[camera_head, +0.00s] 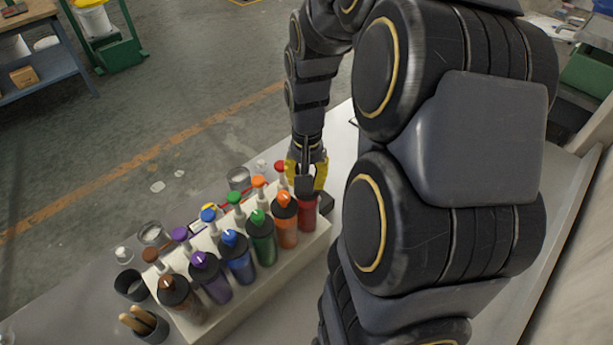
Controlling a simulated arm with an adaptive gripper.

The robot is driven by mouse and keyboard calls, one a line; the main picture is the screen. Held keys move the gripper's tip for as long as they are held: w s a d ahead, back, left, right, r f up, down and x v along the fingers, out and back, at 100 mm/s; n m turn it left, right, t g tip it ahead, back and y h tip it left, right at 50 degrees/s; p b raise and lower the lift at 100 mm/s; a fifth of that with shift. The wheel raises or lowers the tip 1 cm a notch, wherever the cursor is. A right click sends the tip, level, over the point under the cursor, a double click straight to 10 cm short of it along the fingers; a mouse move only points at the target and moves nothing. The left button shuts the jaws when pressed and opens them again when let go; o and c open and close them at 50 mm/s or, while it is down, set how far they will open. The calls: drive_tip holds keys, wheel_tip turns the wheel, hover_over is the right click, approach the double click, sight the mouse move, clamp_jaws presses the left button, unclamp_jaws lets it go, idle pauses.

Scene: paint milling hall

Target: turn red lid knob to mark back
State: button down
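The red jar (307,213) stands at the right end of the front row in a pale rack (262,281). My gripper (306,178) points down over the top of this jar, with its yellow fingers on either side of a dark part. The jar's lid and knob are mostly hidden by the gripper, so I cannot see the knob's direction or any mark. I cannot tell whether the fingers touch the knob. A smaller red-topped piece (280,167) stands in the back row, just left of my gripper.
Orange (286,230), green (263,246), blue (238,265), purple (211,284) and brown (182,304) jars fill the row to the left, close together. Dark cups (150,327) stand at the lower left. Clear glass containers (238,179) stand behind the rack.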

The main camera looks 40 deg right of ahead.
drive_tip(key=n, duration=0.4)
drive_tip(key=shift+s+f+n, duration=0.1)
drive_tip(key=shift+n, duration=0.3)
drive_tip(key=n, duration=1)
drive_tip(key=shift+d, duration=0.1)
drive_tip(key=n, duration=0.4)
drive_tip(key=shift+n, duration=0.3)
drive_tip(key=c, duration=0.8)
unclamp_jaws()
drive_tip(key=shift+c, duration=0.2)
